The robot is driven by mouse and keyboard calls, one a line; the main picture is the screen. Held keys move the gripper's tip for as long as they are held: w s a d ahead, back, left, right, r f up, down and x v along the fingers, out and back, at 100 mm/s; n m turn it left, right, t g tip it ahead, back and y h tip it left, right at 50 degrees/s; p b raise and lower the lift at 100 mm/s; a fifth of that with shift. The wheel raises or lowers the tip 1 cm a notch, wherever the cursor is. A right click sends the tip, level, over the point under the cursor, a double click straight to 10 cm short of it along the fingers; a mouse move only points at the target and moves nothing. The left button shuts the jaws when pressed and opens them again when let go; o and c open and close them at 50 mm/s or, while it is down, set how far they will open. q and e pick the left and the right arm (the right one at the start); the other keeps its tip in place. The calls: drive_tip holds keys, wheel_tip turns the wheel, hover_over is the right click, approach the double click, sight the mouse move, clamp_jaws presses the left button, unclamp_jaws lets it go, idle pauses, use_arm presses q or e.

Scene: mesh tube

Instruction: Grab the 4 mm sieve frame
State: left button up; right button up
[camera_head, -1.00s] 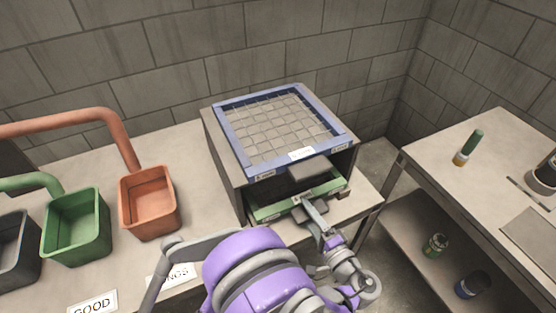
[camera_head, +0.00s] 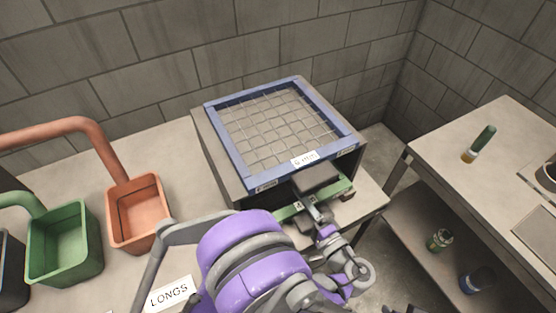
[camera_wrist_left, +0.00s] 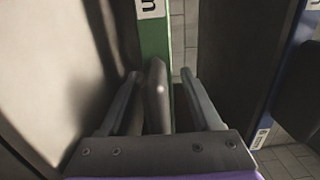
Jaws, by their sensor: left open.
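A green sieve frame (camera_head: 290,212) sits in the lower slot of the box under the blue-rimmed sieve (camera_head: 232,155). Only its front bar shows, and its small label is too blurred to read. My left gripper (camera_head: 312,204) is at this green bar, open. In the left wrist view, its two fingers (camera_wrist_left: 160,95) stand on either side of a grey handle-like bar (camera_wrist_left: 157,90), in front of the green frame (camera_wrist_left: 154,35). I cannot tell whether a finger touches the bar. My right gripper is out of view.
An orange bin (camera_head: 138,215) and a green bin (camera_head: 62,245) stand on the bench at left, beside a LONGS card (camera_head: 170,293). A table (camera_head: 470,150) with a green-topped bottle (camera_head: 479,143) stands at right, with jars on its lower shelf.

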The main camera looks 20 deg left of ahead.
use_arm(q)
drive_tip(key=shift+a, duration=0.1)
drive_tip(key=shift+c, duration=1)
clamp_jaws()
drive_tip(key=shift+r, duration=0.1)
idle(0.3)
